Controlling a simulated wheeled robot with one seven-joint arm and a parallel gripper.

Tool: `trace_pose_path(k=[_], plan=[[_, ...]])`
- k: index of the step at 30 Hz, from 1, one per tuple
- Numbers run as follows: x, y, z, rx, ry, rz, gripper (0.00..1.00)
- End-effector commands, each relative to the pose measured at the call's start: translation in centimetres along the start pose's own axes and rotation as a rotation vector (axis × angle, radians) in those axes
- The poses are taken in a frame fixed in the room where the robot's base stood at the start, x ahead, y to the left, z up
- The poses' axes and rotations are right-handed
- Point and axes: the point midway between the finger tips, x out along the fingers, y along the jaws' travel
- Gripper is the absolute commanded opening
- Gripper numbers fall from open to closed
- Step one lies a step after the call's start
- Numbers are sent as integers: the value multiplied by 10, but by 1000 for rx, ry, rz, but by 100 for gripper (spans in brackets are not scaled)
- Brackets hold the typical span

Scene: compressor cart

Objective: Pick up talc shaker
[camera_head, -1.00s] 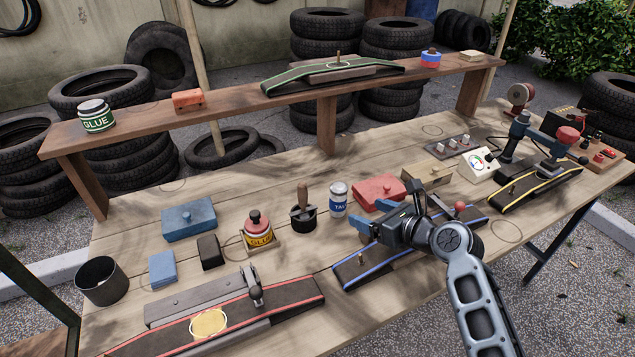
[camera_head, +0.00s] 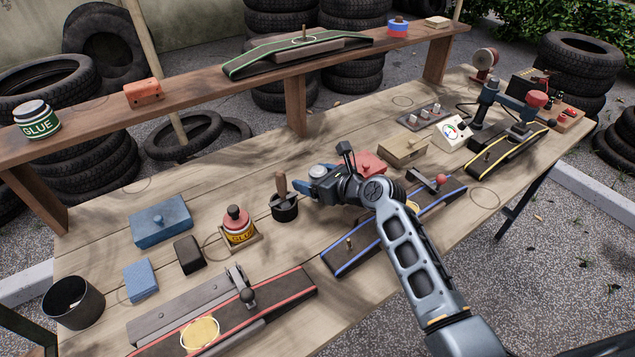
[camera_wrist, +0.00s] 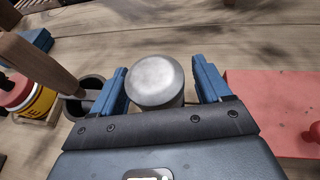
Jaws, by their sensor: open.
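The talc shaker shows its round grey metal top in the wrist view (camera_wrist: 155,80), between the two blue fingers of my gripper (camera_wrist: 160,88). The fingers are open, with a gap on each side of the shaker, the wider one at the right. In the head view my gripper (camera_head: 312,180) is low over the bench, and only the shaker's grey cap (camera_head: 320,170) shows above it. The shaker's label and lower body are hidden there. It stands upright.
A black pot with a wooden-handled tool (camera_head: 284,208) stands close left of my gripper. A red box (camera_head: 369,164) lies close on the right. The yellow-and-red glue tin (camera_head: 238,228) is further left. A blue-edged strip board (camera_head: 352,258) lies in front.

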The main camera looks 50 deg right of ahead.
Motion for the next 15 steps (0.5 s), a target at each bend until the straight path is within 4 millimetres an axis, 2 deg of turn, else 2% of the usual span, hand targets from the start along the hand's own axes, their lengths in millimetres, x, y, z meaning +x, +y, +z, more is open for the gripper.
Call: trace_pose_path(k=[8,15], plan=[[5,0,0,0,0,1,77],[4,0,0,0,0,1,56]])
